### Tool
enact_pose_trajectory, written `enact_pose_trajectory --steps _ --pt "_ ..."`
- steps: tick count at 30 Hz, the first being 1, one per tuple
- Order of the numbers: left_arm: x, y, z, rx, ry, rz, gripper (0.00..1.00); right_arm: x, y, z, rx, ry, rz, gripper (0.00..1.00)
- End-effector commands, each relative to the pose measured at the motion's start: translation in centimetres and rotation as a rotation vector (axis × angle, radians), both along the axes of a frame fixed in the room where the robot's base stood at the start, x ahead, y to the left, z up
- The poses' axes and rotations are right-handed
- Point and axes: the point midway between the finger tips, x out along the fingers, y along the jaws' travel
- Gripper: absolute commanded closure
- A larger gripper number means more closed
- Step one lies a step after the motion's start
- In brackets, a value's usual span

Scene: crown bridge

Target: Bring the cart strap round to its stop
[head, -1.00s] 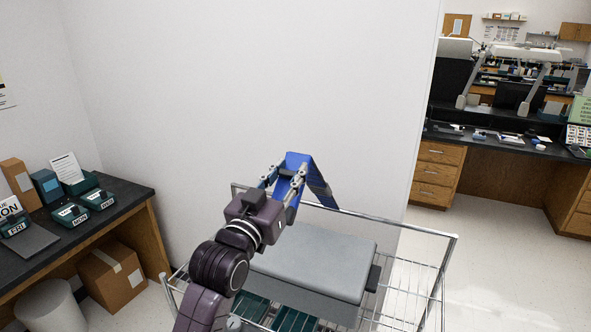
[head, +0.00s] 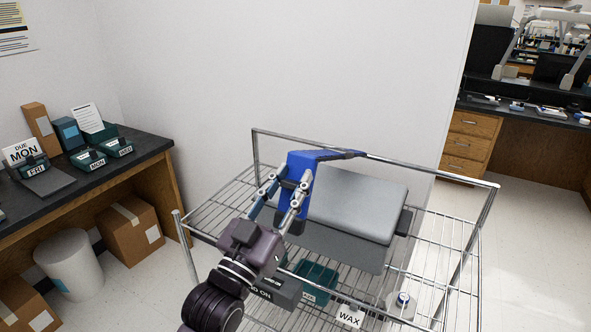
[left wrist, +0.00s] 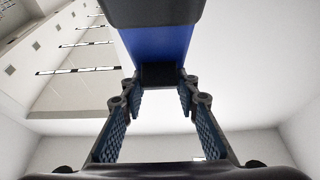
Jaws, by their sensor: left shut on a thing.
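The blue strap (head: 322,156) rises from beside the grey case (head: 355,203) on the wire cart (head: 480,215), bends at its top and runs right to a dark end near the cart's back rail. My left gripper (head: 290,186) is shut on the strap's near upright part, at the case's left end. In the left wrist view the blue strap (left wrist: 158,50) runs up from between the fingertips (left wrist: 161,82), with a dark block at its near end. A black catch (head: 403,221) sits on the case's right end. My right gripper is not in view.
Teal bins (head: 317,278) and a WAX label (head: 349,316) are low on the cart. A black-topped bench (head: 60,185) with DUE MON trays stands left, with cartons (head: 130,230) and a white bin (head: 70,262) below. A white wall (head: 290,65) rises behind the cart.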

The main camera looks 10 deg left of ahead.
Motion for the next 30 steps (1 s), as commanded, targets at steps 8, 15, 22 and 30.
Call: enact_pose_trajectory --steps 8,15,22,30 --pt "-0.5 0.2 -2.6 0.003 0.009 0.0 0.95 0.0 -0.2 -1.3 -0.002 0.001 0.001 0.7" --pt "-0.6 0.2 -2.8 0.003 0.009 0.0 0.95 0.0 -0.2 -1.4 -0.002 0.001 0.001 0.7" --pt "-0.6 0.2 -2.8 0.003 0.01 0.0 0.69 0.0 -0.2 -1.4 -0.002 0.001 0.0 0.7" --pt "-0.6 0.2 -2.6 0.002 0.006 0.0 0.54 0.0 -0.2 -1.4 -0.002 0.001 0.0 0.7"
